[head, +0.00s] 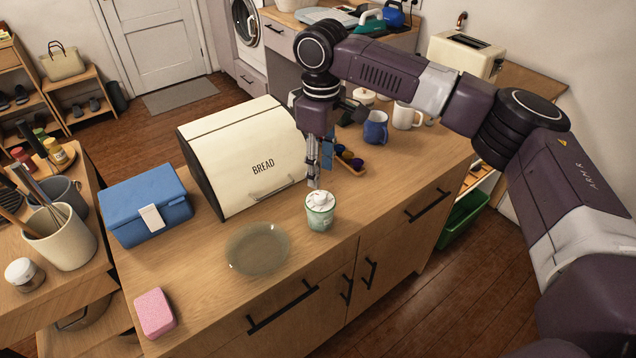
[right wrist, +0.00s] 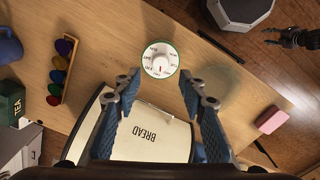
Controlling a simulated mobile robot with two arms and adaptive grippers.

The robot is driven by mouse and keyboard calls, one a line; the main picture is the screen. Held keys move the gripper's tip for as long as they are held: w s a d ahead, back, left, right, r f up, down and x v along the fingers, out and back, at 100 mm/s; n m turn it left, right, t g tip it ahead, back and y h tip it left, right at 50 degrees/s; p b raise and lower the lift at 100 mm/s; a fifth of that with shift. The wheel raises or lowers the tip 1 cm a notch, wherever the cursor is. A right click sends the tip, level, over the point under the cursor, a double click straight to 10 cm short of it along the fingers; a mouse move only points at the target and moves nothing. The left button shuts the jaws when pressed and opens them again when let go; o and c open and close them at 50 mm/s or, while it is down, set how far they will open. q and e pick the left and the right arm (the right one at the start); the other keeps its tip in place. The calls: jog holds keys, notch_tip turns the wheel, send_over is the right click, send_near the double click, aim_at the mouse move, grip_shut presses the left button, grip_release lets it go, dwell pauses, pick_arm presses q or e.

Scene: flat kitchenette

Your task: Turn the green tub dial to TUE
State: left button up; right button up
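The green tub (head: 320,218) stands upright on the wooden counter near its front edge, with a white dial (head: 320,200) on top. In the right wrist view the dial (right wrist: 160,58) is a white disc in a green ring, with a raised grip, small lettering around it and a red mark on the lower side.
A bread box (head: 235,160) stands close behind the tub. A glass plate (head: 258,248) lies left of it. A blue box (head: 145,203) and pink sponge (head: 155,313) are further left. Mugs (head: 376,128) and a tray of coloured pods (head: 350,160) are behind right.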

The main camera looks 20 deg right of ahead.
aim_at(321, 195)
notch_tip(321, 195, down, 4)
jog(key=shift+s+f+p, duration=0.1)
jog(key=shift+s+p, duration=0.05)
jog(key=shift+p, duration=0.4)
jog(key=shift+f, duration=1.4)
pick_arm(q)
jog(key=shift+s+r, duration=0.8)
jog(key=shift+s, duration=0.15)
pick_arm(e)
grip_shut()
